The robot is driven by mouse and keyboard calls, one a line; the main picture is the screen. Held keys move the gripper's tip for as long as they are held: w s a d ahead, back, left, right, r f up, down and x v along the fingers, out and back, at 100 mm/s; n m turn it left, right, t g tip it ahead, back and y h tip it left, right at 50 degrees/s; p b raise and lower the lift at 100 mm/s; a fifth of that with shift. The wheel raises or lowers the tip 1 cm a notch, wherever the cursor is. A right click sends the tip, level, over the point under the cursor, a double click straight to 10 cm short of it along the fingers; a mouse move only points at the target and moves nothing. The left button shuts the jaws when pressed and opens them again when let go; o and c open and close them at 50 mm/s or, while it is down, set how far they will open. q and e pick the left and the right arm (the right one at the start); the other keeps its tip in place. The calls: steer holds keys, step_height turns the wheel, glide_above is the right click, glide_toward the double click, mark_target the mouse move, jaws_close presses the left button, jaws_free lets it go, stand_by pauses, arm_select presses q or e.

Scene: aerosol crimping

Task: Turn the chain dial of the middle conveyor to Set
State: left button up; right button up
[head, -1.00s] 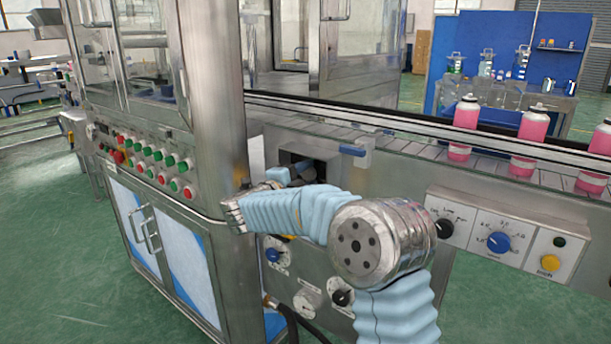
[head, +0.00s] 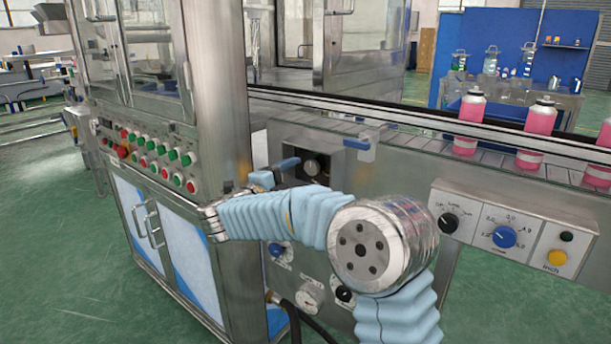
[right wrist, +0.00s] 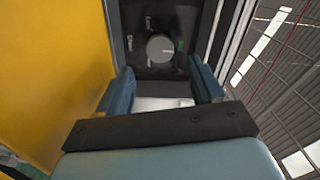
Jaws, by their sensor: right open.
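A round grey dial (head: 311,167) sits on a dark plate in a recess of the conveyor's steel side. It also shows in the right wrist view (right wrist: 160,48), with a light mark on its face; its setting is too small to read. My right gripper (head: 275,172) is just left of the recess in the head view, its blue fingers apart. In the right wrist view the open fingers (right wrist: 162,86) stand to either side below the dial, with nothing between them. They are apart from the dial. My left gripper is not in view.
The conveyor (head: 400,145) carries pink cans (head: 472,112) at the right. A control box (head: 510,230) with dials and a yellow button hangs on its side. A button cabinet (head: 160,160) stands left of my arm. More dials (head: 310,296) sit below my forearm.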

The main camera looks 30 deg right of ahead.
steer(key=b+v, duration=0.1)
steer(key=v, duration=0.6)
steer(key=shift+s+a, duration=0.1)
steer(key=shift+a, duration=0.3)
stand_by(0.6)
